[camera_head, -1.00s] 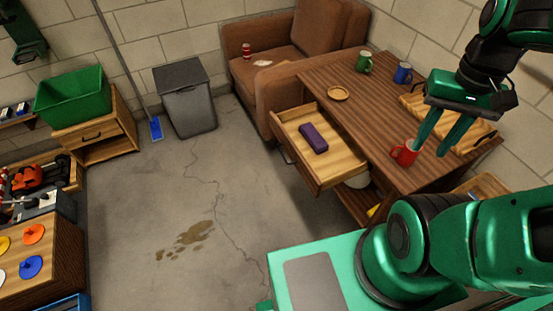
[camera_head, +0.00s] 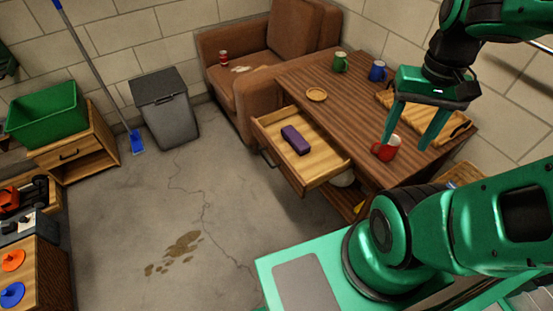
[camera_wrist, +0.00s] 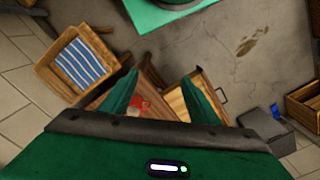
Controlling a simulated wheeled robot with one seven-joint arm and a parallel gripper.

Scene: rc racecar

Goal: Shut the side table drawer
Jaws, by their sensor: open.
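The side table (camera_head: 325,79) is brown striped wood and stands in front of the armchair. Its drawer (camera_head: 325,166) is pulled out toward the left front, and a purple case (camera_head: 296,140) lies inside it. The drawer handle is on its left-facing front. My gripper (camera_head: 408,148) is open and empty above the table's right part, with its fingers pointing down around or in front of a red mug (camera_head: 388,148); I cannot tell whether they touch it. The wrist view shows the open fingers (camera_wrist: 157,88), the red mug (camera_wrist: 138,106) and the drawer (camera_wrist: 210,88) with its handle.
On the table are a small round wooden dish (camera_head: 316,94), a green mug (camera_head: 340,62), a blue mug (camera_head: 378,71) and a wooden tray (camera_head: 455,124). A grey bin (camera_head: 165,108) and a brown armchair (camera_head: 230,95) stand behind.

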